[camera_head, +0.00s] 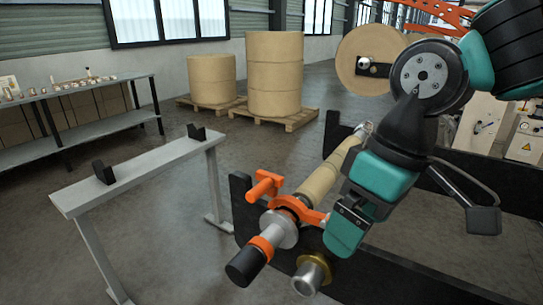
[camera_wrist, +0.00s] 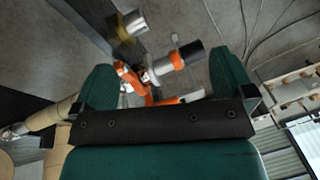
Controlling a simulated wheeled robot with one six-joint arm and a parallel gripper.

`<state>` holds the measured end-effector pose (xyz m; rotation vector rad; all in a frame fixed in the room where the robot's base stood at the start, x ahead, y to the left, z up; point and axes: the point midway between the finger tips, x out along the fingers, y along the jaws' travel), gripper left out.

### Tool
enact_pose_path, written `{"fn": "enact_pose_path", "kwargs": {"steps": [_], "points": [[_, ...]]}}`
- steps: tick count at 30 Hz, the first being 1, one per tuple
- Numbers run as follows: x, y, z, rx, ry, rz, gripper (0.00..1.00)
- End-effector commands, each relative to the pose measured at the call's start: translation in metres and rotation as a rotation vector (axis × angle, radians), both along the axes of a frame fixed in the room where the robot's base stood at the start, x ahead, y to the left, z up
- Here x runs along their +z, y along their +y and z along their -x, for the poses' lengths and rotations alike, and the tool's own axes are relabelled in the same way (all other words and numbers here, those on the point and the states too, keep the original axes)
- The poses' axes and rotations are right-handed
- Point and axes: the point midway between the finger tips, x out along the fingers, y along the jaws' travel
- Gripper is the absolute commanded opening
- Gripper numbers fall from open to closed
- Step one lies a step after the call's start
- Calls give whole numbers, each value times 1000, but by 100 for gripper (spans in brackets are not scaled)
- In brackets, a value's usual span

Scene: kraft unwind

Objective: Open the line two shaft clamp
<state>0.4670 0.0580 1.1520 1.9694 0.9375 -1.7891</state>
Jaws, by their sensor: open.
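The orange shaft clamp (camera_head: 304,211) sits around the shaft near its front end, with its handle (camera_head: 265,187) sticking up to the left. I cannot tell if its latch is fastened. The shaft end has a silver collar (camera_head: 279,229), an orange ring and a black tip (camera_head: 245,267). My gripper (camera_head: 338,232) is just right of the clamp, pointing down. In the wrist view, my gripper (camera_wrist: 162,75) is open, with teal fingers at both sides. The orange clamp (camera_wrist: 130,80) and black shaft tip (camera_wrist: 192,56) show between and beyond them. No contact is clear.
A brass-collared stub (camera_head: 312,274) protrudes right of the shaft end. A black frame (camera_head: 243,205) bears the shaft. A grey rack (camera_head: 145,175) with black cradles stands left. Large kraft rolls (camera_head: 274,75) stand on pallets behind. Open floor lies between rack and frame.

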Motion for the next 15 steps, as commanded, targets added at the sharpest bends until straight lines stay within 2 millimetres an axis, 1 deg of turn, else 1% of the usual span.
{"fn": "enact_pose_path", "kwargs": {"steps": [1,2,3,6,9,10,12,15], "points": [[36,12,-27,36,-7,38,100],[49,18,-42,56,-11,62,100],[64,28,-61,79,-14,94,100],[97,54,-102,128,-23,159,100],[119,80,-131,163,-25,207,100],[124,87,-138,171,-26,216,100],[132,100,-149,185,-25,236,100],[137,111,-158,195,-23,251,100]]}}
